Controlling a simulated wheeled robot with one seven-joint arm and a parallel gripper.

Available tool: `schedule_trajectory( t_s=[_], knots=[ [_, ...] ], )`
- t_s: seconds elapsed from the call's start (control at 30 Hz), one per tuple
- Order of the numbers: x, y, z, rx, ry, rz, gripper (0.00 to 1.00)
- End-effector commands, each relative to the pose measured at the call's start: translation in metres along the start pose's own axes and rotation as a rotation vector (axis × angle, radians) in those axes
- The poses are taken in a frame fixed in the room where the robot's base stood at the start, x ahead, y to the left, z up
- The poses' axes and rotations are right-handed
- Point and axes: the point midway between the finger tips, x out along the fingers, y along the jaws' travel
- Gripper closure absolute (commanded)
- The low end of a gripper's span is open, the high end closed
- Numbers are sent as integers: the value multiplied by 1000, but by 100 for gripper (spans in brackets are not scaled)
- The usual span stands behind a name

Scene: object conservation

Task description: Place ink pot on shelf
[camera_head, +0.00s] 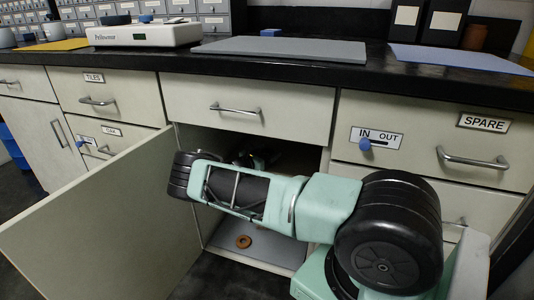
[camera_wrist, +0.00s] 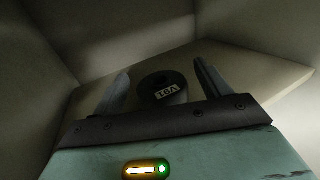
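In the wrist view a dark round pot (camera_wrist: 158,82) with a small white label, seemingly the ink pot, sits between the two fingers of my gripper (camera_wrist: 162,67). The fingers are apart, with a visible gap on each side of the pot. Below and around it is a pale flat board (camera_wrist: 255,80), seemingly a shelf inside the cabinet. Whether the pot rests on the board or is above it I cannot tell. In the head view my arm reaches into the open cabinet under the counter, and the pot is not distinguishable in the dark interior.
The cabinet door (camera_head: 95,225) stands open at the left. A brown ring (camera_head: 243,241) lies on the grey cabinet floor (camera_head: 265,250). Drawers (camera_head: 235,105) flank and top the opening.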

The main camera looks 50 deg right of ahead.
Motion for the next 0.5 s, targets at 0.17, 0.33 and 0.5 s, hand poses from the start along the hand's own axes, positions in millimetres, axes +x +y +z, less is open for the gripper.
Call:
schedule_trajectory(
  t_s=[0.17,0.33,0.5],
  knots=[
    [0,0,0,0,0,0,25],
    [-2,0,3,0,0,1,25],
    [-28,1,4,0,1,4,25]
  ],
)
